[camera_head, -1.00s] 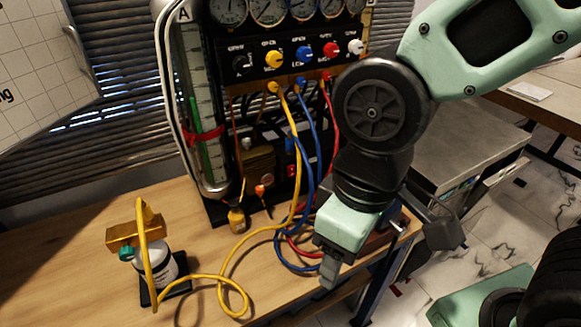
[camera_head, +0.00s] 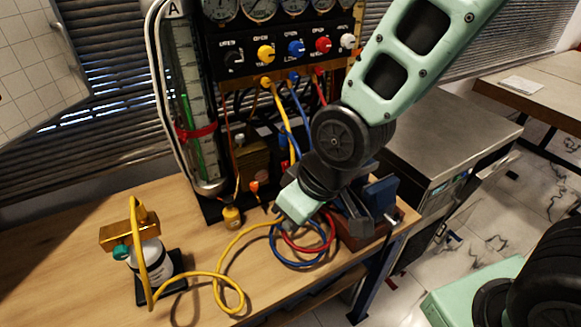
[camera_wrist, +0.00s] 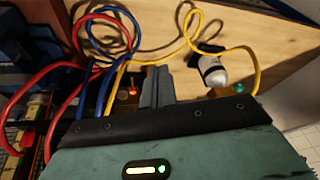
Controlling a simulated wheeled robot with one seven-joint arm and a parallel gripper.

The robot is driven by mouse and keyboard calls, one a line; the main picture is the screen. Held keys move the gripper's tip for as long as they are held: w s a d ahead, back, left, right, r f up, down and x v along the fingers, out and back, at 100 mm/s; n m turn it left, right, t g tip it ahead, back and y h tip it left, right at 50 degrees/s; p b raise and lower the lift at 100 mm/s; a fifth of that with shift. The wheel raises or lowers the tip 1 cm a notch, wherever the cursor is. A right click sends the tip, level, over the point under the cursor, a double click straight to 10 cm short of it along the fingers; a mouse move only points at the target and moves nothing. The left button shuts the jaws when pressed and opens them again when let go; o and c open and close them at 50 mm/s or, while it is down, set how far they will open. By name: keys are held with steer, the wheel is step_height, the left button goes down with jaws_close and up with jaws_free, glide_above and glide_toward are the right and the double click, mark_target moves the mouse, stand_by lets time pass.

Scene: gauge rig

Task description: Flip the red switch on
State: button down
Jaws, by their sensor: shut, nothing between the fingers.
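My gripper (camera_head: 279,211) is shut and empty, low in front of the gauge rig beside the hose loops. Its closed fingers also show in the wrist view (camera_wrist: 157,82). I cannot make out a clear red switch now; my arm covers part of the rig's lower right. A small orange-red piece (camera_head: 254,187) stands at the rig's foot, left of my gripper, and shows just left of my fingers in the wrist view (camera_wrist: 132,92). They look apart. The rig's upper panel (camera_head: 238,42) carries a red knob (camera_head: 323,45) in a row of coloured knobs.
Yellow (camera_head: 232,246), blue (camera_head: 279,256) and red (camera_head: 325,238) hoses loop over the wooden bench (camera_head: 80,245). A brass-topped bottle (camera_head: 149,255) stands at left. A blue vise (camera_head: 379,194) is close right of my arm. A glass tube column (camera_head: 195,95) flanks the rig.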

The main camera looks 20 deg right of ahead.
steer(key=w+d+f+m+t+y, duration=0.2)
steer(key=w+f+t, duration=0.4)
steer(key=w, duration=0.5)
steer(key=w+d+f+m+t+h, duration=0.1)
steer(key=w+d+f+m+t, duration=0.1)
steer(key=d+t, duration=0.4)
steer(key=shift+w+d+f+h, duration=0.3)
steer(key=shift+w+d+f, duration=0.25)
steer(key=shift+d+f, duration=0.8)
steer(key=shift+w+d+r+b, duration=0.1)
steer(key=shift+d+b, duration=0.05)
steer(key=shift+b, duration=0.25)
steer(key=b, duration=1.5)
glide_toward(285, 162)
steer(key=shift+p+x, duration=0.6)
steer(key=shift+x, duration=2.8)
